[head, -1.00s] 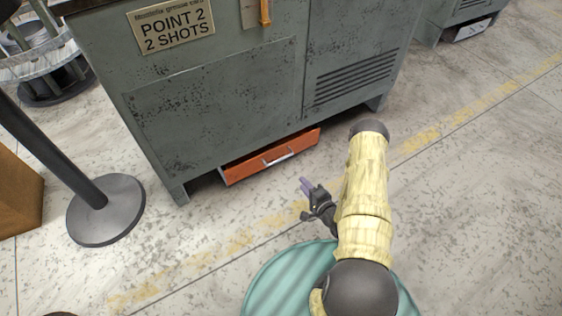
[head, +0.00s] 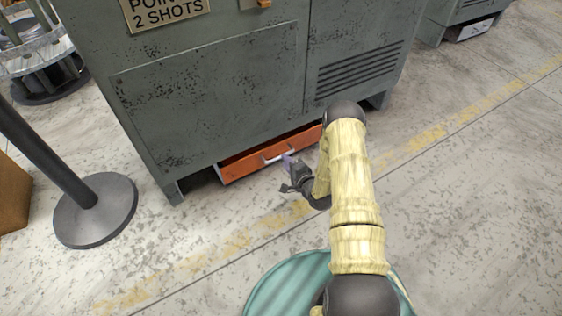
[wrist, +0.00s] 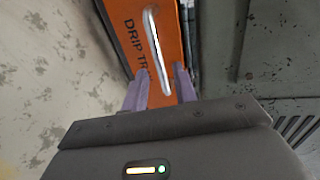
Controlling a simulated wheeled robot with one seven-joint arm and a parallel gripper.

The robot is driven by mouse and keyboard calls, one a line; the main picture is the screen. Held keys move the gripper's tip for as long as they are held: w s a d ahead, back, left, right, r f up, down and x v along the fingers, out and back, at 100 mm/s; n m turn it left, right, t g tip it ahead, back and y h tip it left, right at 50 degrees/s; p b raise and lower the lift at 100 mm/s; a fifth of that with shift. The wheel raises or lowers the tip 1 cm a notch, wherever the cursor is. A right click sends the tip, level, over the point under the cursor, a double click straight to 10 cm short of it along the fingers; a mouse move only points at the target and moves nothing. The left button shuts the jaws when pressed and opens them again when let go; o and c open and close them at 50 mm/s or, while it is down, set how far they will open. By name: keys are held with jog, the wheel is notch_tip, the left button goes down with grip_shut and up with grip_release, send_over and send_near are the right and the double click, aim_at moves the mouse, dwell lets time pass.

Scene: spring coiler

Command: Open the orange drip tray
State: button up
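The orange drip tray (head: 240,166) sits low under the green-grey machine, with its front face showing. A light metal bar handle (head: 277,155) is on that front. In the wrist view the tray front (wrist: 136,30) carries "DRIP" lettering, and the handle (wrist: 152,40) runs up the picture. My gripper (head: 288,161) is at the handle's right part in the head view. In the wrist view its two purple fingers (wrist: 160,88) stand apart, with the handle's lower end in line between them. Whether they touch the handle cannot be told.
The machine cabinet (head: 215,90) rises above the tray. A post with a round dark base (head: 95,212) stands on the floor to the left, beside a brown box (head: 12,195). The floor in front of the tray is clear, with a worn yellow line (head: 225,250).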

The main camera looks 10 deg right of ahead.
jog(key=b+x, duration=0.2)
jog(key=x, duration=0.1)
jog(key=shift+w+a+f, duration=0.15)
jog(key=shift+w+f, duration=0.1)
jog(key=shift+w, duration=0.1)
jog(key=shift+w+a, duration=0.1)
jog(key=shift+w, duration=0.3)
grip_shut()
